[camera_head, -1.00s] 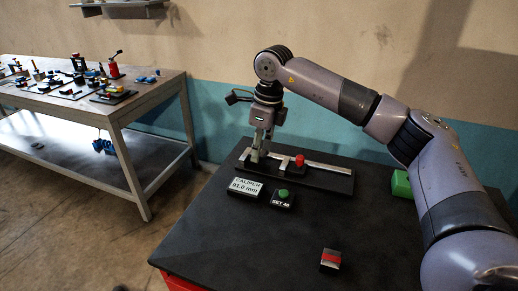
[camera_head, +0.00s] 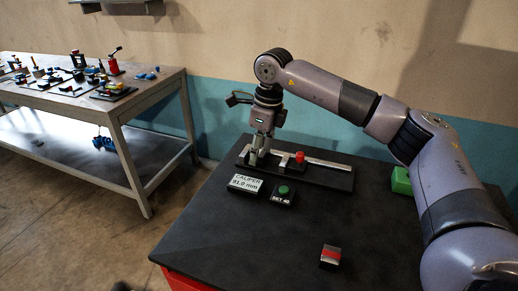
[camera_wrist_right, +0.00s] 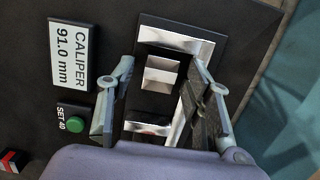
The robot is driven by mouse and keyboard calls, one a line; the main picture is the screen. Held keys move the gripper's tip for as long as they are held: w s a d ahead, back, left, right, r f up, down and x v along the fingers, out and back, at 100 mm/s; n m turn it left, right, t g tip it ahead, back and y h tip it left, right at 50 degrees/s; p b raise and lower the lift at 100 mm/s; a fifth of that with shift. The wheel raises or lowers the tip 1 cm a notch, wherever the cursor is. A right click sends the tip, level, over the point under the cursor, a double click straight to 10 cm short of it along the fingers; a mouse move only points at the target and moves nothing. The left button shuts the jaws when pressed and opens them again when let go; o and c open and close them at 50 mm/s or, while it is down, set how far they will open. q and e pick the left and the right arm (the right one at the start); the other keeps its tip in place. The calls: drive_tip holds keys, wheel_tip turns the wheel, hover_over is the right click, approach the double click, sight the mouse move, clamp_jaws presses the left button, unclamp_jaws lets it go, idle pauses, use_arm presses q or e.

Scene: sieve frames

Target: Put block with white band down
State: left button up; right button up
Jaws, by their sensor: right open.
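A small silver block with a paler band (camera_wrist_right: 161,72) sits on the caliper's dark base, between its metal jaws; I take it for the block with the white band. My right gripper (camera_wrist_right: 160,85) is open, with one finger on each side of the block, apart from it as far as I can tell. In the head view the right gripper (camera_head: 260,155) points down at the left end of the caliper (camera_head: 325,174), and its fingers mostly hide the block. My left gripper is out of view.
A display (camera_head: 245,184) reads CALIPER 91.0 mm. A green button (camera_head: 284,190) is labelled SET 40. A red knob (camera_head: 300,156) is on the caliper.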

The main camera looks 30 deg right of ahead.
drive_tip(key=shift+r, duration=0.3)
drive_tip(key=shift+d+r, duration=0.1)
drive_tip(key=shift+r, duration=0.3)
wheel_tip(320, 180, up, 11)
drive_tip(key=s+d+b, duration=0.1)
drive_tip(key=shift+s+b, duration=0.15)
drive_tip(key=shift+b, duration=0.25)
drive_tip(key=shift+f, duration=0.1)
drive_tip(key=shift+c, duration=0.5)
